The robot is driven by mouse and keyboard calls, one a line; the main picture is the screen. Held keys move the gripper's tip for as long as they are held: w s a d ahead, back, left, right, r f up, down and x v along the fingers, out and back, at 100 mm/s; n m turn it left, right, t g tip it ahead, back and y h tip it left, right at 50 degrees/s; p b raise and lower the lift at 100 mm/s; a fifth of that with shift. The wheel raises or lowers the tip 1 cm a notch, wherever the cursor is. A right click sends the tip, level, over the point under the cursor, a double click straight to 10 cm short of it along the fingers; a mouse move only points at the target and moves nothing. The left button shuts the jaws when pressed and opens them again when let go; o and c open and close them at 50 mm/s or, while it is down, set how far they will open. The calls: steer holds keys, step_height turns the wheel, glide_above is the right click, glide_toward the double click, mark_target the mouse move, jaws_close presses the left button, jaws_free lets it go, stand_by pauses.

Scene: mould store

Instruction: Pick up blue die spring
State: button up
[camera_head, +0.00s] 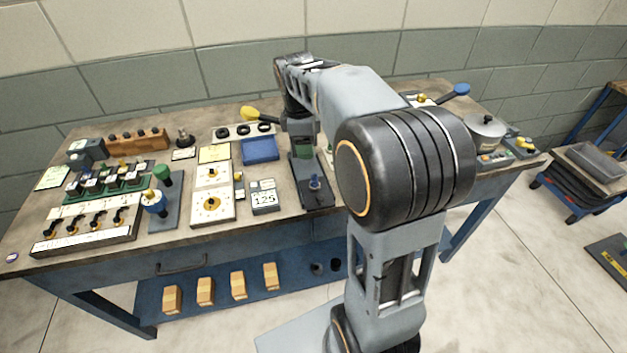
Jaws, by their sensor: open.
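A small upright blue piece (315,184) stands near the front of a dark, narrow base (318,201) right of the table's middle. A larger blue cylinder (154,204) with a pale and yellow top stands on a grey plate at left, in front of a green one (162,174). Both blue things are too small to tell which is the die spring. My gripper (300,128) points down over the back of the dark base, behind the small blue piece and apart from it. It is open, with no object seen in it; its fingertips are hard to make out.
A blue tray (260,149) lies just left of my gripper. White dial panels (212,203) and a grey block marked 125 (264,201) stand farther left. A yellow-handled tool (252,113) lies behind. A metal pot (486,131) stands at right. My arm hides the table's middle right.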

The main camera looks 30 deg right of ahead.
steer(key=w+d+f+n, duration=0.1)
glide_above(314, 175)
steer(key=f, duration=0.6)
steer(key=shift+w+a+f, duration=0.1)
steer(key=shift+a+f, duration=0.3)
steer(key=shift+s+d+f, duration=0.1)
steer(key=shift+d+f, duration=0.05)
steer(key=shift+f, duration=0.85)
steer(key=shift+s+d+f, duration=0.1)
steer(key=shift+d+f, duration=0.05)
steer(key=shift+f, duration=0.8)
steer(key=shift+d+f, duration=0.15)
steer(key=shift+f, duration=0.85)
jaws_close()
steer(key=shift+r, duration=0.1)
